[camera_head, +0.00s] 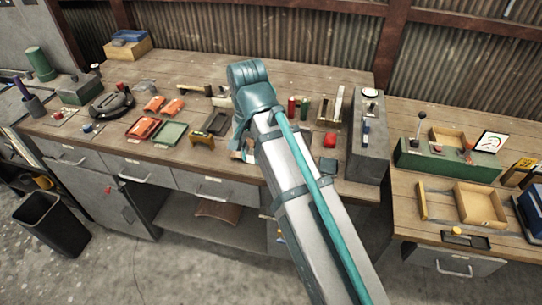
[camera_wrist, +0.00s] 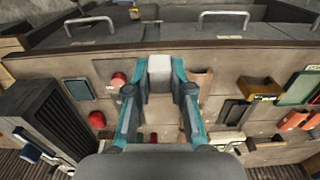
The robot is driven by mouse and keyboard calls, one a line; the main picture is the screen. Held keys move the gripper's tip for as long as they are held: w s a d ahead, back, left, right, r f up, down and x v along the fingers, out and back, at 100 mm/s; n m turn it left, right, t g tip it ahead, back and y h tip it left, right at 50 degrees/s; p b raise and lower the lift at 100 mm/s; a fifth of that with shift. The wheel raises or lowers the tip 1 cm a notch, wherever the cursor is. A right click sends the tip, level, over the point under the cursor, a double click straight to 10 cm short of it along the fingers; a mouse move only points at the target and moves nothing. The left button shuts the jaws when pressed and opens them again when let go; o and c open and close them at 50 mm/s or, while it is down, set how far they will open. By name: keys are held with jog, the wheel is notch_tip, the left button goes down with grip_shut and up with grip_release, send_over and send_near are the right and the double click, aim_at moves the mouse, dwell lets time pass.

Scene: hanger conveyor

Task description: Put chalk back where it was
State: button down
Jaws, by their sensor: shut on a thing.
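A pale, off-white block (camera_wrist: 160,73), which looks like the chalk, sits between the fingertips of my gripper (camera_wrist: 160,82) in the wrist view. The two teal fingers are shut on its sides. My gripper is over the front part of the wooden workbench (camera_wrist: 135,65), near its front edge. Whether the block touches the bench top, I cannot tell. In the head view my own arm hides the gripper and the block.
A red round-topped item (camera_wrist: 117,80) and a dark blue box (camera_wrist: 79,90) lie beside my gripper. A brown flat piece (camera_wrist: 201,84) is close to the other finger. A tall grey box (camera_head: 370,150) stands at the bench's right end. A yellow-and-black item (camera_head: 202,141) is left of my arm.

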jog(key=w+d+f, duration=0.1)
jog(key=w+f, duration=0.1)
jog(key=w, duration=0.1)
jog(key=w+d+f+p, duration=0.1)
jog(key=w+f, duration=0.1)
jog(key=w, duration=0.1)
jog(key=w+f+p, duration=0.1)
jog(key=w+f, duration=0.2)
jog(key=w, duration=0.1)
jog(key=shift+d, duration=0.4)
jog(key=shift+w+d+f+p, duration=0.2)
jog(key=shift+w+f+p, duration=0.25)
jog(key=shift+w+f, duration=0.35)
jog(key=shift+f, duration=1.75)
jog(key=shift+f, duration=0.15)
jog(key=c, duration=1)
grip_release()
notch_tip(320, 180, up, 12)
jog(key=shift+r+b, duration=0.2)
jog(key=shift+b, duration=0.6)
